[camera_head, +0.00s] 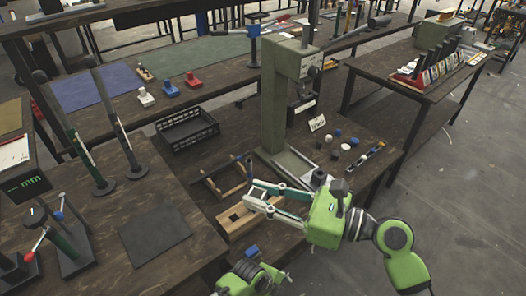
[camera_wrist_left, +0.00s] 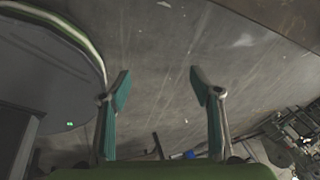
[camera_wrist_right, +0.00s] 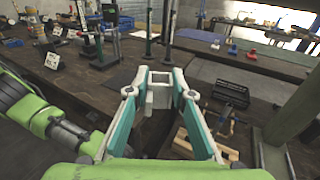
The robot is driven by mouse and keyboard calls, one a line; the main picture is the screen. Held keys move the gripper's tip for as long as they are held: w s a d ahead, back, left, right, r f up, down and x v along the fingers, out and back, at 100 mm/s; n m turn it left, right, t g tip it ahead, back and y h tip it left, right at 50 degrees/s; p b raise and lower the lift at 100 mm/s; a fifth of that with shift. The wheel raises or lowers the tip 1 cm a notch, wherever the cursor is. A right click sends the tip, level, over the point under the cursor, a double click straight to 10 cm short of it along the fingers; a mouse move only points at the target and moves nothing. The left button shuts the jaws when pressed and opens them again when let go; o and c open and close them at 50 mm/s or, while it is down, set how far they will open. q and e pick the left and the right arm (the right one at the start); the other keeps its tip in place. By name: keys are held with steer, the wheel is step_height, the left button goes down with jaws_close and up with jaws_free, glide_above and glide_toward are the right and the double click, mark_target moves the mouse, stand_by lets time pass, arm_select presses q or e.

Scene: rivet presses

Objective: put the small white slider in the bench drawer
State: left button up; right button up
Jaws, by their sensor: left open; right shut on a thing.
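My right gripper (camera_head: 262,195) is shut on a small white slider (camera_head: 253,203), held at its fingertips. In the right wrist view the slider (camera_wrist_right: 159,93) is a pale squared piece with an opening, gripped from both sides by the fingers. My left gripper (camera_wrist_left: 160,88) is open and empty, over the bare floor. In the head view the left fingers are not clear.
A green press (camera_head: 278,100) stands just behind the right gripper. A wooden frame (camera_head: 211,187) and a black crate (camera_head: 187,131) lie to the left. White (camera_head: 146,97), red (camera_head: 193,81) and blue (camera_head: 171,89) pieces sit on the rear bench. A dark mat (camera_head: 154,236) lies front left.

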arm_select(q)
steer(key=d+r+m+g, duration=0.1)
steer(key=d+r+m, duration=0.4)
steer(key=r+m, duration=0.5)
steer(key=w+a+r+n+y, duration=0.1)
steer(key=w+a+r+n, duration=0.15)
steer(key=w+a, duration=0.75)
arm_select(e)
steer(key=shift+a, duration=0.15)
steer(key=shift+d, duration=0.2)
steer(key=shift+a, duration=0.1)
arm_select(q)
step_height(320, 180, up, 43)
steer(key=m+y, duration=0.3)
steer(key=m, duration=0.6)
glide_above(263, 196)
step_height(263, 196, down, 11)
steer(key=shift+r, duration=0.1)
